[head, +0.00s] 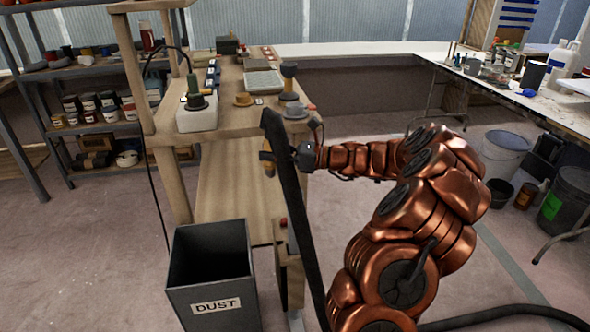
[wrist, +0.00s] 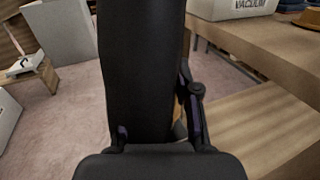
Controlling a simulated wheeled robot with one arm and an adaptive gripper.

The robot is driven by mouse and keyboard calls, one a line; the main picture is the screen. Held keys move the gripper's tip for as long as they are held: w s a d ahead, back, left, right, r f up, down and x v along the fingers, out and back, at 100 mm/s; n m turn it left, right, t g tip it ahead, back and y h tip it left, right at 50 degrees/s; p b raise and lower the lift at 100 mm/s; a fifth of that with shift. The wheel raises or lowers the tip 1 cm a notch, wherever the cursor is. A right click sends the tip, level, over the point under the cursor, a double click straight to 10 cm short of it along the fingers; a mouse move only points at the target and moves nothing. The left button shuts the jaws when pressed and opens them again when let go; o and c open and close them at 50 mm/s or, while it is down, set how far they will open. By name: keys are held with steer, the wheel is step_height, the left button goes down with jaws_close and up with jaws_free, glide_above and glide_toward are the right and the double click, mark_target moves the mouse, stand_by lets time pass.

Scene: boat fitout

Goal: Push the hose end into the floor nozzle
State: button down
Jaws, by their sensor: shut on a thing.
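The black hose (head: 289,195) runs steeply from its blunt upper end (head: 269,120) down past my arm in the head view. My gripper (head: 292,157) is shut on the hose a little below that end. In the wrist view the hose (wrist: 140,65) fills the middle, upright between the fingers of my gripper (wrist: 157,125), and its tip is out of the frame. A pale fitting with a dark part (wrist: 26,64) lies on a low wooden stand at the left of the wrist view; it may be the floor nozzle, but I cannot tell for sure.
A wooden workbench (head: 225,140) stands behind and left of my gripper, bearing a white box (head: 197,118), marked VACUUM in the wrist view (wrist: 232,10). A grey DUST bin (head: 213,290) stands before it. A long bench (head: 500,95) is at right. Floor lies open between.

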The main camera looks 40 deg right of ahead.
steer(key=s+d+b, duration=0.2)
steer(key=d, duration=0.3)
steer(key=shift+s+d+f, duration=0.25)
steer(key=shift+s+f, duration=0.05)
steer(key=shift+f, duration=0.15)
steer(key=shift+f+b, duration=0.1)
steer(key=shift+b, duration=0.25)
step_height(320, 180, down, 5)
steer(key=b, duration=0.4)
steer(key=shift+b, duration=0.4)
steer(key=shift+r, duration=0.2)
steer(key=shift+p, duration=1.9)
stand_by(0.5)
steer(key=shift+f, duration=2.35)
stand_by(0.4)
steer(key=shift+s+f, duration=0.1)
steer(key=shift+f, duration=0.1)
